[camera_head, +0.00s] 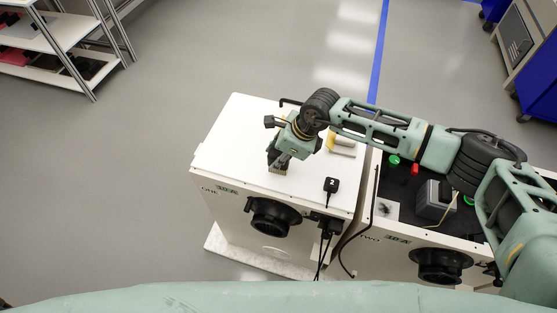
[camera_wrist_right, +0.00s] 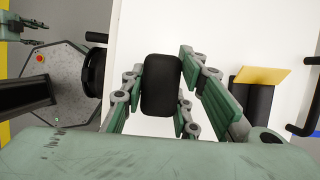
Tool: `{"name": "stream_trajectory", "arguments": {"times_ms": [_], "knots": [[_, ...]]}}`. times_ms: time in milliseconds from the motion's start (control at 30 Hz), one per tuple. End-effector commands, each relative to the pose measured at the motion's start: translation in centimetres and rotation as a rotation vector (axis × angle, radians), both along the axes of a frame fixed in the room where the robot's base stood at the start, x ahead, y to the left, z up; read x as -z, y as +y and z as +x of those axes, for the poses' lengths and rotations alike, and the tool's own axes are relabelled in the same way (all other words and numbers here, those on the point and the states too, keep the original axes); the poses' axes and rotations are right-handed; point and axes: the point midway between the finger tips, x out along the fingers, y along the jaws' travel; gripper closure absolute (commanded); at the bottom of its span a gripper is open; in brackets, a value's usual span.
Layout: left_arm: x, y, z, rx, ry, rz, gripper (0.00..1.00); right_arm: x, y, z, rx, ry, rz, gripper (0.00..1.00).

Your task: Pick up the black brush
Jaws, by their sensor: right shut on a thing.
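The black brush (camera_wrist_right: 161,85) shows in the right wrist view as a dark block with rounded corners. It sits between the green-padded fingers of my right gripper (camera_wrist_right: 163,95), which is shut on it.
A shelf rack (camera_head: 60,45) is far left; the floor between is clear.

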Motion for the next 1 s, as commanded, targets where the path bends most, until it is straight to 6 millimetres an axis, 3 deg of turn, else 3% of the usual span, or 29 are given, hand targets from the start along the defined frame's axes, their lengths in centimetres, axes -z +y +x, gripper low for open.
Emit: {"name": "stream_trajectory", "arguments": {"times_ms": [200,533,667,833,1000], "knots": [[0.0,0.0,-0.1,0.0,0.001,0.0,0.6,0.0,0.0,0.0,0.0,-0.001,0.0,0.99],[0.2,0.0,-0.1,0.0,0.001,0.0,0.6,-0.3,0.0,0.1,0.001,-0.002,0.0,0.99],[0.8,0.0,-0.1,-0.001,0.002,0.0,0.6,-1.4,0.1,0.2,-0.001,-0.004,0.003,0.99],[2.3,0.0,-0.1,-0.001,0.002,0.0,0.6,-4.1,0.0,0.2,-0.002,-0.007,0.003,0.99],[3.8,0.1,-0.1,-0.001,0.002,0.0,0.6,-6.0,-3.8,1.9,0.006,-0.004,0.0,0.99]]}}
